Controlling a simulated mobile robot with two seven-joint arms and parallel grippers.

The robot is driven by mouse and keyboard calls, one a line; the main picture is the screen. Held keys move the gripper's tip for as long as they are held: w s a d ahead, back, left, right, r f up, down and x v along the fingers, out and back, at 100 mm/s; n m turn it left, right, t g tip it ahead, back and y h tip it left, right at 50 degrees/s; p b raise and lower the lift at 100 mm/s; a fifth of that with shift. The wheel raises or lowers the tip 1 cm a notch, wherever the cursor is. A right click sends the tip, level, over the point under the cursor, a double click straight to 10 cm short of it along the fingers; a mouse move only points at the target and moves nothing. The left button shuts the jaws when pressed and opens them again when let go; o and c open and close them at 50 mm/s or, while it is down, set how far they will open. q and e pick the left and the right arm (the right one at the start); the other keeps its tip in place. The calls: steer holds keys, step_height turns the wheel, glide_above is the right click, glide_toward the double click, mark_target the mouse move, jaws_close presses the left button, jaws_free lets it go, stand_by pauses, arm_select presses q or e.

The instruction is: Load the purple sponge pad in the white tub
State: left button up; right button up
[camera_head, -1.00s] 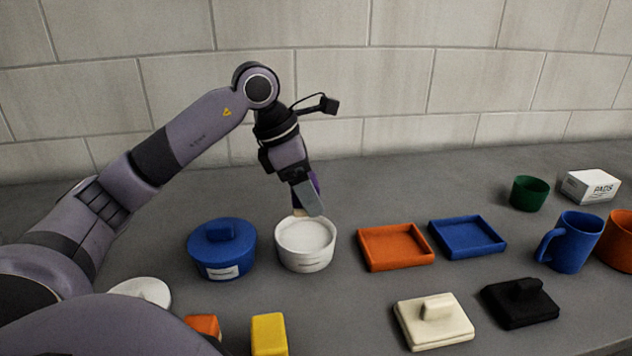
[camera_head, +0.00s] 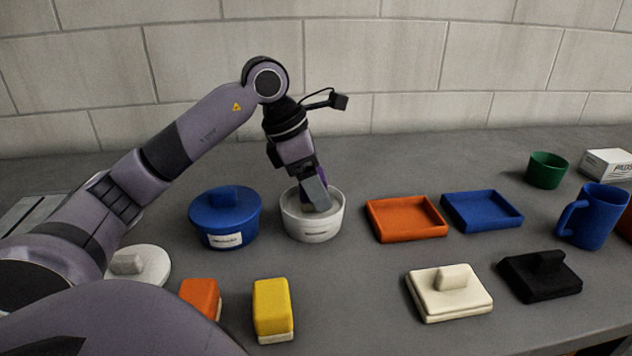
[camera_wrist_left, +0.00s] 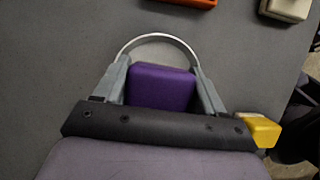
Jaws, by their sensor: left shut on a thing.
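The tub's rim (camera_wrist_left: 158,37) arcs around the far side of the pad there. In the head view the pad (camera_head: 321,176) is mostly hidden behind the fingers. I cannot tell whether it touches the tub's floor. My right gripper is not in view.
A lidded blue tub (camera_head: 225,220) stands close left of the white tub. An orange tray (camera_head: 407,236) and a blue tray (camera_head: 483,226) lie to the right. A white lid (camera_head: 150,265), orange sponge (camera_head: 200,297) and yellow sponge (camera_head: 272,305) lie in front.

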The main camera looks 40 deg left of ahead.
mark_target(321, 173)
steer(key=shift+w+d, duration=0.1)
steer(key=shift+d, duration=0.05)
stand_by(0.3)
arm_select(q)
steer(key=shift+f+b, duration=0.4)
steer(key=shift+f, duration=0.15)
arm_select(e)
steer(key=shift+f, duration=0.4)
arm_select(q)
steer(key=shift+f, duration=0.1)
stand_by(0.8)
step_height(321, 173, up, 2)
steer(key=shift+r+p, duration=0.1)
steer(key=shift+p, duration=0.9)
steer(key=shift+r+p, duration=0.65)
steer(key=shift+r, duration=0.05)
steer(key=shift+r+p, duration=0.6)
steer(key=shift+r, duration=0.05)
step_height(321, 173, up, 2)
steer(key=shift+r+p, duration=0.2)
steer(key=shift+p, duration=0.85)
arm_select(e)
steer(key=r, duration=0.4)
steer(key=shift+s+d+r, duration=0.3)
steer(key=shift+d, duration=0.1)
arm_select(q)
steer(key=shift+f, duration=0.1)
